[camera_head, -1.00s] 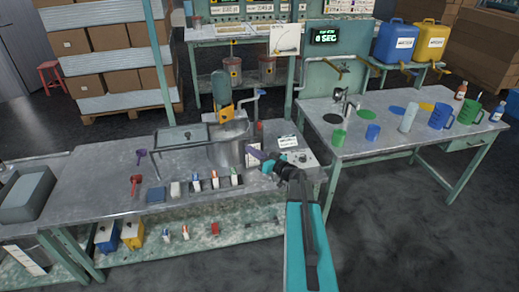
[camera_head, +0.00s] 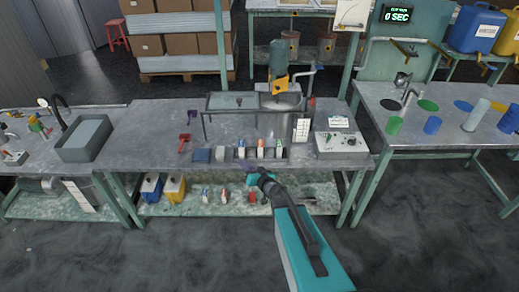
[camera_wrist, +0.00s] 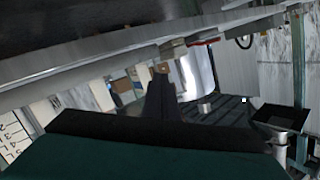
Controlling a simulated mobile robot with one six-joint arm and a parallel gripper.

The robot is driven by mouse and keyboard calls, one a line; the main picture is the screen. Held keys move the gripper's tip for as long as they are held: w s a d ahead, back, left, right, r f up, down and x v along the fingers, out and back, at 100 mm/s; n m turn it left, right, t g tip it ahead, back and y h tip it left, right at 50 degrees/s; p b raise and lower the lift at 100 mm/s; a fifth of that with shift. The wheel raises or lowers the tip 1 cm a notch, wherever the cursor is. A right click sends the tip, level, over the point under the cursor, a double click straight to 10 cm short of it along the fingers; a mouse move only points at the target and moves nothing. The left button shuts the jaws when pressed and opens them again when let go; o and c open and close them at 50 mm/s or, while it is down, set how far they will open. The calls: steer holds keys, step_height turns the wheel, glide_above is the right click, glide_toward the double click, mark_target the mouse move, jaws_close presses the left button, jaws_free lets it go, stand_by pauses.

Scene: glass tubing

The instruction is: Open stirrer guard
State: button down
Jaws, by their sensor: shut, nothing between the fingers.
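The stirrer (camera_head: 279,76), with a green and yellow motor head, stands over a shiny metal pot (camera_head: 284,107) at the back of the middle bench. A flat, framed panel (camera_head: 232,102) on thin legs adjoins the pot on its left. I cannot tell for sure whether this panel is the stirrer guard. My gripper (camera_head: 249,169) is shut and empty, near the bench's front edge, nearer to me than the pot and apart from it. In the wrist view my dark gripper (camera_wrist: 160,82) points towards blurred bench items.
Small labelled containers (camera_head: 261,152) stand in a row along the bench front, close to my gripper. A grey control box (camera_head: 341,144) is at right and a white card (camera_head: 301,130) stands before the pot. The floor (camera_head: 200,250) in front is clear.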

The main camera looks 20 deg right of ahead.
steer(key=s+a+f+m+g+h+b, duration=0.1)
steer(key=s+a+f+g+h, duration=0.3)
steer(key=s+f, duration=0.7)
steer(key=s+a+f+g+h, duration=0.1)
steer(key=s+f+g, duration=0.5)
steer(key=s+f, duration=0.55)
steer(key=s+a+n+g+y, duration=0.1)
steer(key=s+a+n+g, duration=0.3)
steer(key=s+g, duration=0.7)
steer(key=s+a, duration=0.1)
steer(key=s, duration=1.3)
steer(key=shift+s+r+y, duration=0.3)
steer(key=shift+r+y, duration=0.05)
steer(key=shift+y, duration=0.05)
steer(key=shift+a, duration=0.1)
